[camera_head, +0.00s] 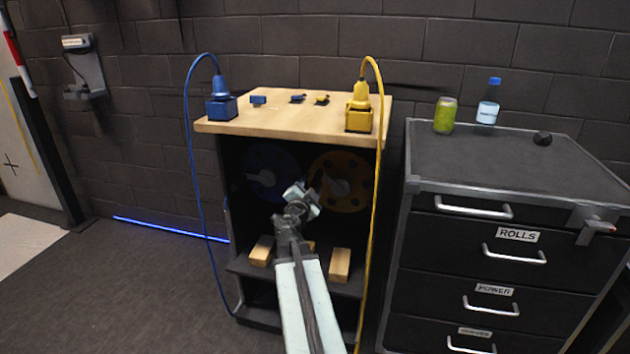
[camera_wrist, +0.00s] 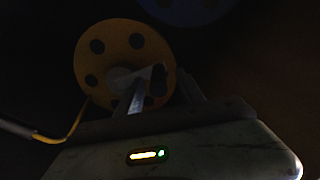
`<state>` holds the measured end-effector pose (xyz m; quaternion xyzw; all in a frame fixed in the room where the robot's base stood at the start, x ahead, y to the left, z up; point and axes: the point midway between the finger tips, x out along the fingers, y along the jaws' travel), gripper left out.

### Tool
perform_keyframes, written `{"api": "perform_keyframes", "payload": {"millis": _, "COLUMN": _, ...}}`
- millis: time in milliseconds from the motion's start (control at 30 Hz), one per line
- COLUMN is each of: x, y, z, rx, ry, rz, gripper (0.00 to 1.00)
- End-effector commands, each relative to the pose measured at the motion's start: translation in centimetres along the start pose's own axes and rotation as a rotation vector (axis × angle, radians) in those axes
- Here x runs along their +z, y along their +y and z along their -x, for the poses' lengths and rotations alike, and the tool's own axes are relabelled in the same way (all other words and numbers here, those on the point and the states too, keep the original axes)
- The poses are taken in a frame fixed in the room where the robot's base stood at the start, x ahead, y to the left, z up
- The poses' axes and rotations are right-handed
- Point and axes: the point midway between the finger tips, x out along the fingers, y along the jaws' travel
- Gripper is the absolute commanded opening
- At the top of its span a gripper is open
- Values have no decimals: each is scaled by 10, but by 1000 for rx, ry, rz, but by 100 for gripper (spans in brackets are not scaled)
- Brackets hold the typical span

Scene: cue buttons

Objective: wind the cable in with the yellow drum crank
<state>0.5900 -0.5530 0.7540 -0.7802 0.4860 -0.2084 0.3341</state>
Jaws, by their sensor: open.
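The yellow drum (camera_head: 352,170) is a round disc with holes, in the dark upper bay of the cabinet, right of the blue drum (camera_head: 268,172). A grey crank hub (camera_head: 340,187) sits at its middle. In the wrist view the yellow drum (camera_wrist: 98,70) fills the upper left, with the hub (camera_wrist: 120,78) partly behind a finger. The yellow cable (camera_head: 375,200) hangs from the yellow plug (camera_head: 360,97) down the cabinet's right side. My gripper (camera_head: 316,184) is open in front of the drum's left side. Whether its fingers touch the crank is too dark to tell.
The wooden top (camera_head: 300,125) carries the blue plug (camera_head: 221,103) and several small blue and yellow pieces. Wooden blocks (camera_head: 340,264) lie on the lower shelf. A grey drawer cabinet (camera_head: 480,170) with a can and bottle stands right. Floor at left is clear.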

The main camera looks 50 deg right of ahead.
Motion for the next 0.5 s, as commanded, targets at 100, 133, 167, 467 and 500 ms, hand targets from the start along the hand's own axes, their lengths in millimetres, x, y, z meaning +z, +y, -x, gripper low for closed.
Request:
{"api": "perform_keyframes", "payload": {"millis": 100, "x": 0, "y": 0, "z": 25, "rx": -2, "ry": -2, "rz": 1, "gripper": 45}}
{"api": "perform_keyframes", "payload": {"millis": 133, "x": 0, "y": 0, "z": 28, "rx": -1, "ry": -1, "rz": 1, "gripper": 45}}
{"api": "perform_keyframes", "payload": {"millis": 167, "x": 0, "y": 0, "z": 30, "rx": -1, "ry": -1, "rz": 1, "gripper": 45}}
{"api": "perform_keyframes", "payload": {"millis": 467, "x": 2, "y": -2, "z": 30, "rx": -1, "ry": -1, "rz": 1, "gripper": 45}}
{"api": "perform_keyframes", "payload": {"millis": 500, "x": 2, "y": -2, "z": 30, "rx": -1, "ry": -1, "rz": 1, "gripper": 45}}
